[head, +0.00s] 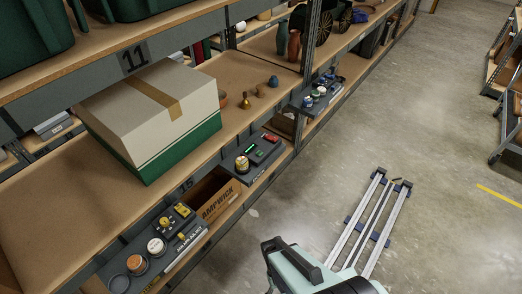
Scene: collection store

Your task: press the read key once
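A dark device (268,158) with a small lit green display and a red part at its right end sits on a shelf ledge at the centre. A round object with a pale top (242,164) stands at its left end. A second dark unit (168,222) with yellow parts sits on the ledge at lower left. No lettering on any key is readable at this size, so I cannot tell which is the read key.
A large white and green box (150,115) with a tape strip stands on the shelf behind the ledge. A cardboard carton (218,203) sits between the two units. Round tins (137,264) lie at lower left. The concrete floor (430,150) at right is mostly open.

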